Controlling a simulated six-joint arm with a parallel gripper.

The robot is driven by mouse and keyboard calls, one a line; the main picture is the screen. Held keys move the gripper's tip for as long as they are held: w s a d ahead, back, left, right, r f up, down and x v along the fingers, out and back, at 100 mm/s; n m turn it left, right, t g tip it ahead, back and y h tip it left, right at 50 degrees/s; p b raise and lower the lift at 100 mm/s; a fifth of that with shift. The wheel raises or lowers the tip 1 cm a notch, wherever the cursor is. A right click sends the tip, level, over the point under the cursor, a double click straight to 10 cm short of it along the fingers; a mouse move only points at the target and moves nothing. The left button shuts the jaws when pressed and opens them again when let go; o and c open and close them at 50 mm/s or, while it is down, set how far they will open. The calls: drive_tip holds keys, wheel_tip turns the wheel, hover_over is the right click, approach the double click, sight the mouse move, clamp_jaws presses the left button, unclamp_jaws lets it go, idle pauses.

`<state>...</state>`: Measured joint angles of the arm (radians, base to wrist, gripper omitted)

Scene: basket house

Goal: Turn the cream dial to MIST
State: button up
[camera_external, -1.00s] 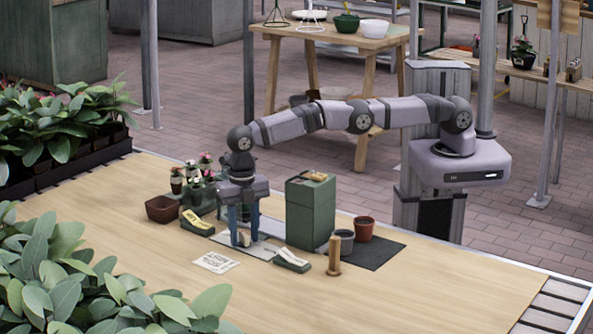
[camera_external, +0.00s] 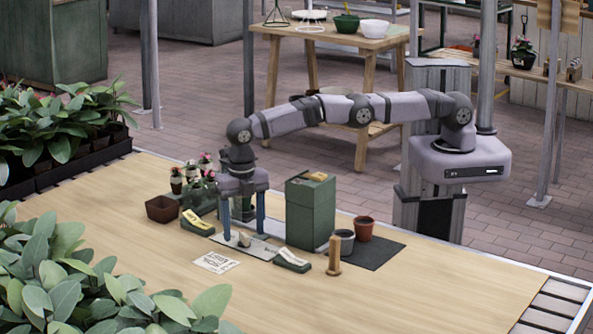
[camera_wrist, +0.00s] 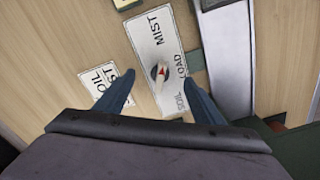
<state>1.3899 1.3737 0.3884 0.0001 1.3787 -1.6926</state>
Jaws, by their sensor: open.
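The cream dial (camera_external: 244,240) stands on a pale label plate (camera_external: 263,249) on the bench. In the wrist view the dial (camera_wrist: 160,84) carries a small red mark. The plate (camera_wrist: 152,30) reads MIST at its upper end, with SOIL and LOAD lettering at its lower end. Which word the dial points to, I cannot tell. My gripper (camera_external: 243,226) is open above the dial. In the wrist view its blue fingers (camera_wrist: 160,92) are spread on either side of the dial, and no contact shows.
A green box (camera_external: 311,212) stands right of the plate. A brown tray (camera_external: 162,209) and small potted plants (camera_external: 203,180) lie left. A printed card (camera_external: 215,262) lies in front.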

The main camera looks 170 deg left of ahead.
drive_tip(key=shift+r+p, duration=2.05)
drive_tip(key=shift+r, duration=0.6)
drive_tip(key=shift+w, duration=0.15)
drive_tip(key=w+a+r+m, duration=0.1)
drive_tip(key=w+a+r, duration=0.3)
drive_tip(key=w+a, duration=0.6)
drive_tip(key=w+a+r, duration=0.4)
drive_tip(key=w+a, duration=0.4)
drive_tip(key=w, duration=0.5)
drive_tip(key=w+a+r, duration=0.1)
drive_tip(key=w+a, duration=0.1)
drive_tip(key=a, duration=0.7)
drive_tip(key=w+a+r, duration=0.1)
drive_tip(key=a+r, duration=0.1)
drive_tip(key=a, duration=0.8)
drive_tip(key=s+a+f+m, duration=0.1)
drive_tip(key=s+a, duration=0.6)
drive_tip(key=a, duration=0.4)
drive_tip(key=s+a+f+m, duration=0.1)
drive_tip(key=s+a, duration=0.7)
drive_tip(key=a, duration=0.3)
drive_tip(key=shift+a+f, duration=0.15)
drive_tip(key=shift+f, duration=0.15)
